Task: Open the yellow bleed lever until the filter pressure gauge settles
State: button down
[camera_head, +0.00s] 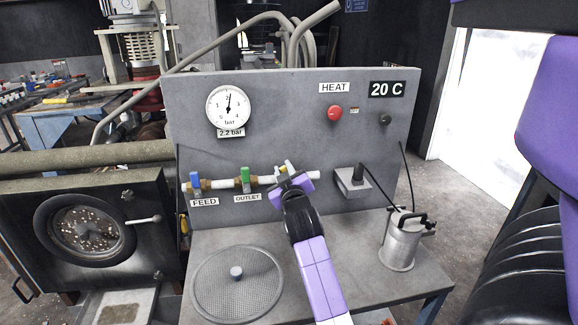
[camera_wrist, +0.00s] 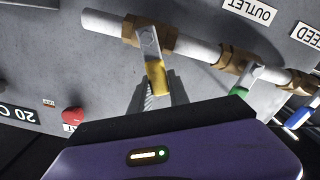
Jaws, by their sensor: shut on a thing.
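The yellow bleed lever (camera_wrist: 158,78) is on a brass valve on the pale pipe, and in the wrist view it sits between the fingers of my gripper (camera_wrist: 158,98). My gripper is shut on its yellow handle. In the head view my gripper (camera_head: 287,172) reaches the right end of the pipe and covers most of the lever. The pressure gauge (camera_head: 228,107) on the grey panel has its needle pointing nearly straight up, and the label under it reads 2.2 bar.
The green outlet lever (camera_head: 245,180) and blue feed lever (camera_head: 195,182) are on the same pipe, to the left. A red heat knob (camera_head: 335,113) and a 20 C display (camera_head: 394,89) are on the panel. A round mesh screen (camera_head: 237,298) and metal canister (camera_head: 402,242) are on the bench.

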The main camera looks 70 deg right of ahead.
jog(key=n, duration=0.1)
jog(key=w+f+n, duration=0.1)
jog(key=shift+w+a+n+p, duration=0.1)
jog(key=shift+a+n+p, duration=0.2)
jog(key=shift+w+a+f+n+p, duration=0.15)
jog(key=shift+w+f+n, duration=0.1)
jog(key=shift+n, duration=0.4)
jog(key=shift+w+a+f+n+p, duration=0.15)
jog(key=shift+f+n, duration=0.1)
jog(key=shift+n, duration=0.4)
jog(key=shift+d, duration=0.1)
jog(key=c, duration=1.2)
grip_release()
jog(key=shift+c, duration=0.2)
jog(key=shift+f, duration=0.1)
